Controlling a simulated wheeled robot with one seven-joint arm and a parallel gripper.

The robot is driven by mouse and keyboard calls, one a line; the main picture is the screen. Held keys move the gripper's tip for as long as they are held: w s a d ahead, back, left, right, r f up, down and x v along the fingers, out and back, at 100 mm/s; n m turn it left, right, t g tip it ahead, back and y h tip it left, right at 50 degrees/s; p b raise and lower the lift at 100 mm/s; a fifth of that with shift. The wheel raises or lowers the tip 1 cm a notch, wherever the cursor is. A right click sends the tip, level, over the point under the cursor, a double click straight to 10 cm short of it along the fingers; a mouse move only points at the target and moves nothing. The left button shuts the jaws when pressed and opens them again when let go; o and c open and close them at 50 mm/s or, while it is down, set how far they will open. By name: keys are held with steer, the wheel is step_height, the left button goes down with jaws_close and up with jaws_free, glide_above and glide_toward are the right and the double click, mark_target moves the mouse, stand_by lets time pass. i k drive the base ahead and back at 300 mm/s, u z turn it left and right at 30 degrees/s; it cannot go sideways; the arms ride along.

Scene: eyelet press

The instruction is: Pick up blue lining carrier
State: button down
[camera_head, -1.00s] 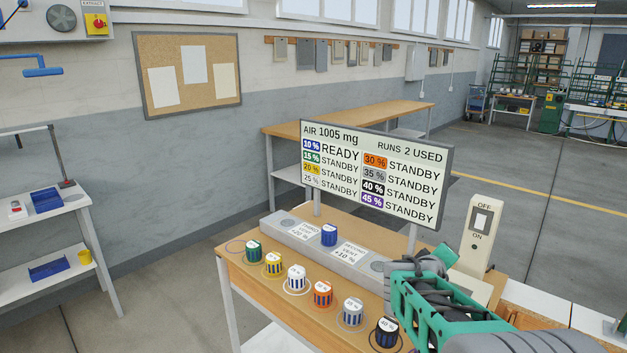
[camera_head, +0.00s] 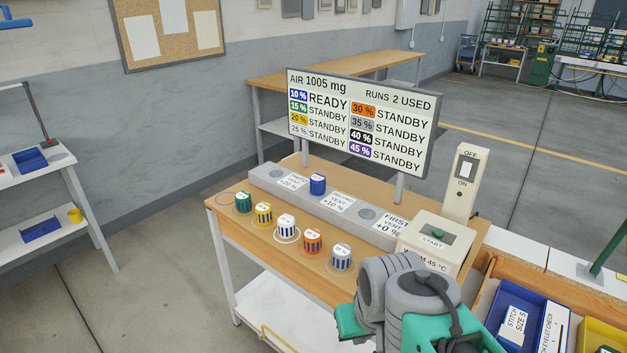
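The blue lining carrier (camera_head: 318,184), a small blue drum with a white top, stands upright on the long grey vent block (camera_head: 266,178), between the third vent label and the second vent label. Nothing touches it from above. My arm's end (camera_head: 400,305), grey rounded parts with green pieces and a dark cable, is at the bottom right, well apart from the blue carrier. No fingertips can be made out, so its opening and any held thing are hidden.
Green (camera_head: 243,202), yellow (camera_head: 264,214), white (camera_head: 286,228), orange (camera_head: 312,241) and grey (camera_head: 342,257) carriers line the table front. The display (camera_head: 358,122) stands behind the vent block.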

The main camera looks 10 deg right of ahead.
mark_target(317, 182)
steer(key=z, duration=0.65)
steer(key=k, duration=0.2)
steer(key=u, duration=1.6)
steer(key=i, duration=1.75)
steer(key=z, duration=0.5)
